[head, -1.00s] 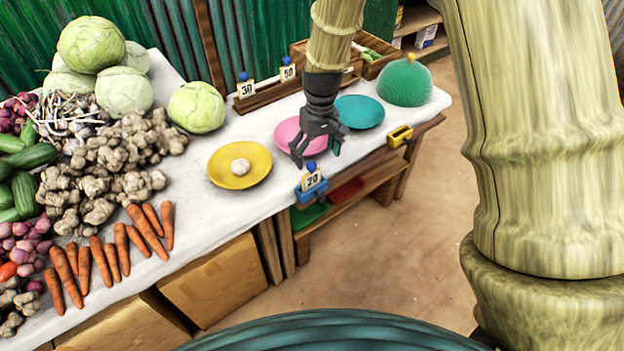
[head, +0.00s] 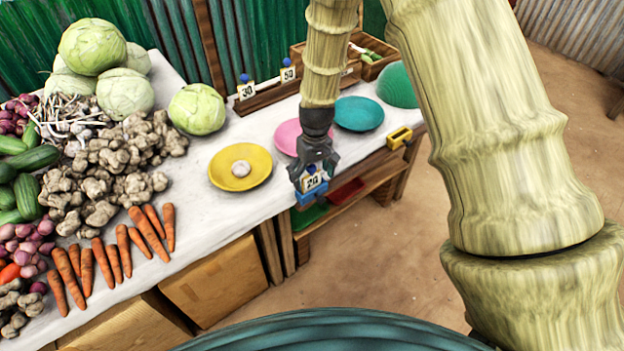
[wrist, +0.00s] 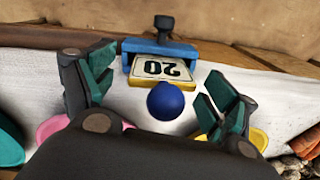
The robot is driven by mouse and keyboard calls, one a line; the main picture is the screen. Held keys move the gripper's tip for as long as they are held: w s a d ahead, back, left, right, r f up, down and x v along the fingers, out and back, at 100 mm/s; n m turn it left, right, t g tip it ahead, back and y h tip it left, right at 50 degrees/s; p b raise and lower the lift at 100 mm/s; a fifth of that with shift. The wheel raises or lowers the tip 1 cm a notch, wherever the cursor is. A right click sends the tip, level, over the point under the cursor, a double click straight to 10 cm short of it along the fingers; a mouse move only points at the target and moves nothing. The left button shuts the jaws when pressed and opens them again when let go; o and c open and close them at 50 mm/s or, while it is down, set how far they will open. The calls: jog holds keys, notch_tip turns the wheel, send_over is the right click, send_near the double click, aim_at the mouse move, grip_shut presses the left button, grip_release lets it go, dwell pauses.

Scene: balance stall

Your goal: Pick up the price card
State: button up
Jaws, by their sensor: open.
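The price card (wrist: 157,70) is a white and yellow card marked 20, with a round blue knob (wrist: 166,101) on it. It stands in a blue clamp (wrist: 161,49) at the front edge of the white table. In the head view the card (head: 313,182) is partly hidden by my gripper (head: 312,181), which is right over it. In the wrist view my gripper (wrist: 155,103) is open, with one finger on each side of the knob and card. Neither finger visibly touches the card.
A yellow plate (head: 222,179) with a pale bulb lies left of my gripper. Pink (head: 284,137) and teal (head: 359,113) plates lie behind it. A yellow clamp (head: 399,138) sits on the edge at right. Cards 30 (head: 246,91) and 50 (head: 288,73) stand at the back.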

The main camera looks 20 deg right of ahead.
jog(key=shift+s+f, duration=0.1)
jog(key=shift+f, duration=0.8)
jog(key=c, duration=1)
jog(key=shift+c, duration=0.2)
